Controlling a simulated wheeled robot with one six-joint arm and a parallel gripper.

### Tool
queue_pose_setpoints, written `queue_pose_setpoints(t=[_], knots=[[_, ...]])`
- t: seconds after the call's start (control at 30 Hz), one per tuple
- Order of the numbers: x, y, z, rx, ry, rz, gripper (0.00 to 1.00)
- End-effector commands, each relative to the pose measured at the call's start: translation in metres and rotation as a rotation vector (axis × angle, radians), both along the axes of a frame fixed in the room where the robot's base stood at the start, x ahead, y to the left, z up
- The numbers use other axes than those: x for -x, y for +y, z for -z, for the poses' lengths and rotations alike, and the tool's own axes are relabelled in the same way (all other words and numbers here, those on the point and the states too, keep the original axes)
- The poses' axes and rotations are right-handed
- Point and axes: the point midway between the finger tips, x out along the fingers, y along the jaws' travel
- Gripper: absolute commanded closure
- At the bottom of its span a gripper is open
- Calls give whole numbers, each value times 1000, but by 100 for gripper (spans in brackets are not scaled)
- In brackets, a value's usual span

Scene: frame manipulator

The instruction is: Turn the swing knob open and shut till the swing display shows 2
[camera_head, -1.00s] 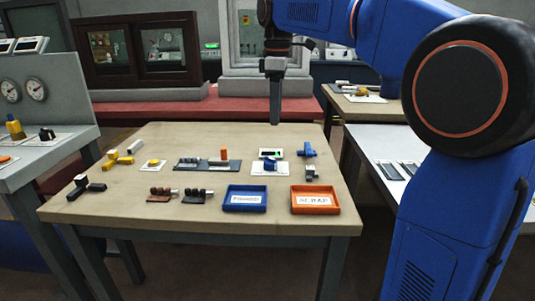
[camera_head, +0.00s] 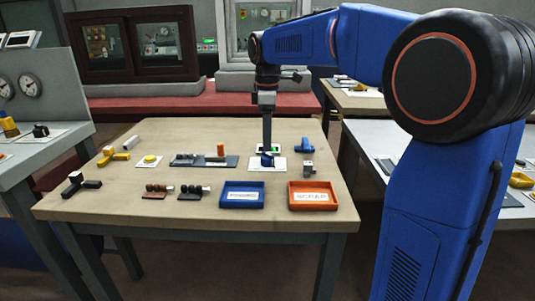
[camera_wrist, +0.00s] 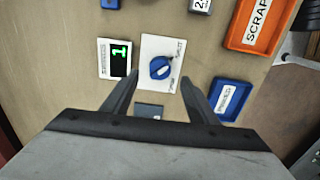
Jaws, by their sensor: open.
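The swing knob is a round blue knob (camera_wrist: 161,68) with a pale pointer bar, on a white plate (camera_wrist: 150,48) on the table. The knob also shows in the head view (camera_head: 267,160). Beside the plate, a small display (camera_wrist: 119,55) shows a green 1; I cannot read its label. My gripper (camera_head: 267,150) points down over the knob area, behind the knob in the head view. In the wrist view its two fingers (camera_wrist: 160,85) are spread apart with nothing between their tips, and the knob lies ahead of them. The gap in height is hard to tell.
A blue tray (camera_head: 242,195) and an orange scrap tray (camera_head: 313,196) stand at the table's front. A dark rack (camera_head: 203,161) with an orange peg is left of the knob plate. A blue part (camera_head: 304,146) and a grey block (camera_head: 308,169) stand to its right.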

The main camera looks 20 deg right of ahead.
Motion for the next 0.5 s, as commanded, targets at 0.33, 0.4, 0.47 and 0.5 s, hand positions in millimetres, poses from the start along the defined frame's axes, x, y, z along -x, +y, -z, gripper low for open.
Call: queue_pose_setpoints(t=[0.33,0.4,0.47,0.5], knots=[[0,0,50,0,1,0,47],[0,0,56,0,1,0,47],[0,0,58,0,1,0,47],[0,0,60,0,1,0,47]])
